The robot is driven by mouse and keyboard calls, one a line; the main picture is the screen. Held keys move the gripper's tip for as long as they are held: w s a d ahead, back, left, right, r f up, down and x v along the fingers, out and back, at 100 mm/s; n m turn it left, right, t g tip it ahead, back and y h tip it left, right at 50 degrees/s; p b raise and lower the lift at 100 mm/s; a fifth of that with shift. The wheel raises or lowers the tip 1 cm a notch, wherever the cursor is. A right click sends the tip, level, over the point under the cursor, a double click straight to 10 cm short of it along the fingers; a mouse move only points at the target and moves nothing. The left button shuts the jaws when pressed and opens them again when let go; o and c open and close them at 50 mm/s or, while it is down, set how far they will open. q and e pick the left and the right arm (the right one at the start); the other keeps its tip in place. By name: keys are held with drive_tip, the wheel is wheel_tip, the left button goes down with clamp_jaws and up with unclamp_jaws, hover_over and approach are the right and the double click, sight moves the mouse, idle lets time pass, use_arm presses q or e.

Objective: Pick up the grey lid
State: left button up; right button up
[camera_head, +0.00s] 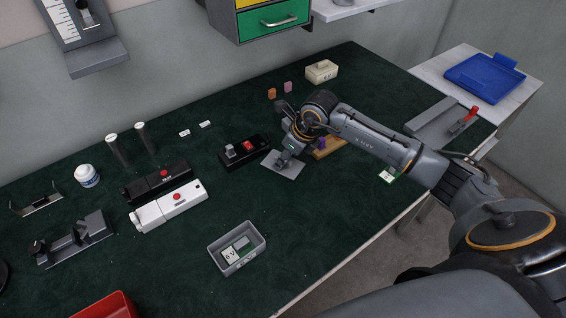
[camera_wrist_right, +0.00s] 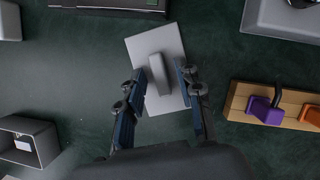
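The grey lid (camera_head: 287,170) is a flat square plate lying on the dark green bench, just under my right gripper (camera_head: 289,152) in the head view. In the right wrist view the lid (camera_wrist_right: 152,45) has a raised grey handle (camera_wrist_right: 158,75) in its middle. My right gripper (camera_wrist_right: 162,80) is open, its two blue-grey fingers apart on either side of the handle's near end, with gaps to it. I cannot tell how far above the lid the fingertips are. My left gripper is not in view.
A wooden block with purple and orange pieces (camera_wrist_right: 268,108) stands right of the gripper. A black box with a red button (camera_head: 247,150) is left of the lid. A grey open bin (camera_head: 237,249) stands nearer the front edge. Bench between is clear.

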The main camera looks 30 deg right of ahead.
clamp_jaws()
